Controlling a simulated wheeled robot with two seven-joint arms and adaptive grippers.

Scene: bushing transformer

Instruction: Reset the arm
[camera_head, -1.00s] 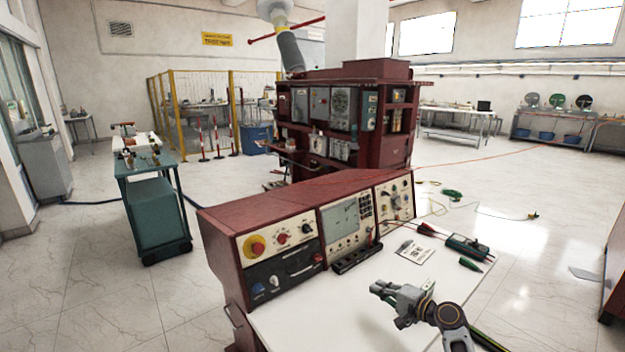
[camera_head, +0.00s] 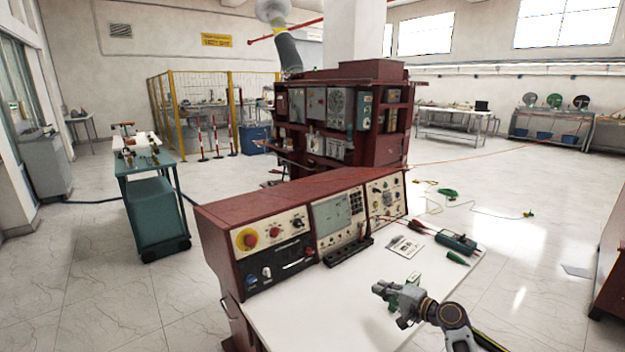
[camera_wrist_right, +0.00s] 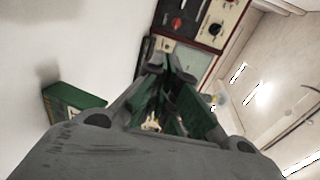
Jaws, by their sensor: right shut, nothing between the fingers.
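My right arm comes in from the lower right in the head view. Its right gripper (camera_head: 380,290) is over the white desk top (camera_head: 310,310), and its fingers are shut with nothing between them. In the right wrist view the gripper (camera_wrist_right: 168,62) points towards the control panel (camera_wrist_right: 190,22). A green part shows right behind the gripper in the head view; I cannot tell what it is. A green box-like thing (camera_wrist_right: 75,101) shows left of the gripper in the wrist view. My left gripper is not in view.
The red console (camera_head: 290,205) stands along the desk's back edge. A multimeter (camera_head: 456,241), a paper card (camera_head: 406,246) and a green object (camera_head: 457,258) lie on the desk beyond the gripper. A green cart (camera_head: 155,205) stands at left. The desk's front part is bare.

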